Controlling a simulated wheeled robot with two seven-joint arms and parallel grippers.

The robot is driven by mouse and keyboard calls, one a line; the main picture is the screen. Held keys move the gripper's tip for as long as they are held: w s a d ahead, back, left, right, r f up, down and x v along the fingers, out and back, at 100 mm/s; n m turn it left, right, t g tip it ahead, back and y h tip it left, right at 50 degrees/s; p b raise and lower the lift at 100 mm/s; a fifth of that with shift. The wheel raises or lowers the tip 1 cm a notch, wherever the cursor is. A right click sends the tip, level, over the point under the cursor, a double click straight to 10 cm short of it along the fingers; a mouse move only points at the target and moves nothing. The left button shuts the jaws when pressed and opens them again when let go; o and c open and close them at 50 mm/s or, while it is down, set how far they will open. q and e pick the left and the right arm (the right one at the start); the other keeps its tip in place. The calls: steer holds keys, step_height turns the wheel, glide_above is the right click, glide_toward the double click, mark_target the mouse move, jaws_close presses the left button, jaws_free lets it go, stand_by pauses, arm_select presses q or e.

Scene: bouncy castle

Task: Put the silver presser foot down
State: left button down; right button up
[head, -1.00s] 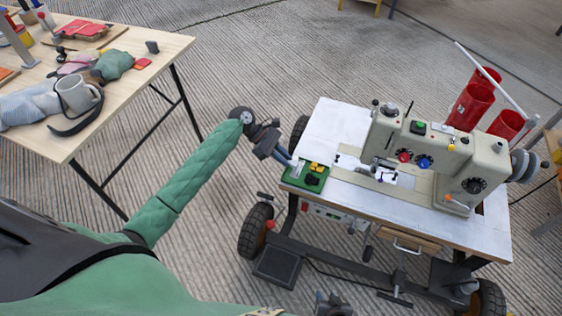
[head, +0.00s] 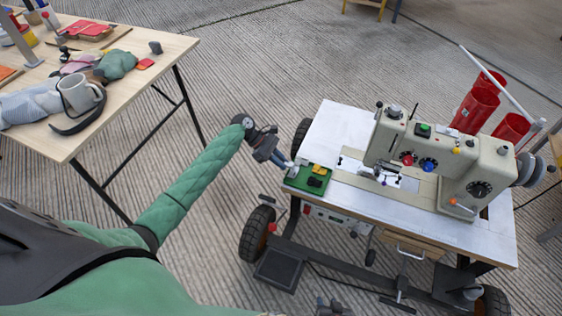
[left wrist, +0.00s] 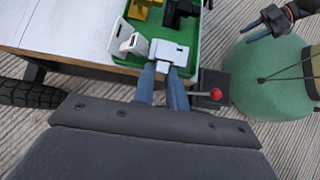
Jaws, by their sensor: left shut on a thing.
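The silver presser foot (left wrist: 170,53) is between my left gripper's blue fingertips, at the near edge of the green tray (left wrist: 130,60). My left gripper (head: 290,166) is shut on it; I cannot tell whether the foot touches the tray floor. In the head view the tray (head: 293,182) sits on the left end of the white sewing table, and the foot is too small to make out clearly. A whitish piece (left wrist: 133,43) stands just left of the foot in the tray. My right gripper (left wrist: 257,27) is open and empty, away from the table.
Yellow (left wrist: 143,9) and black (left wrist: 181,12) pieces lie in the tray. The sewing machine (head: 410,145) stands right of it on the wheeled table (head: 338,120). A red-knobbed lever (left wrist: 216,94) is below the tray. A wooden table (head: 150,65) with clutter is at left.

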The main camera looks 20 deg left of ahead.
arm_select(q)
steer(key=c, duration=1.4)
jaws_free()
steer(key=v, duration=1.2)
steer(key=shift+p, duration=0.35)
steer(key=shift+d+r, duration=0.1)
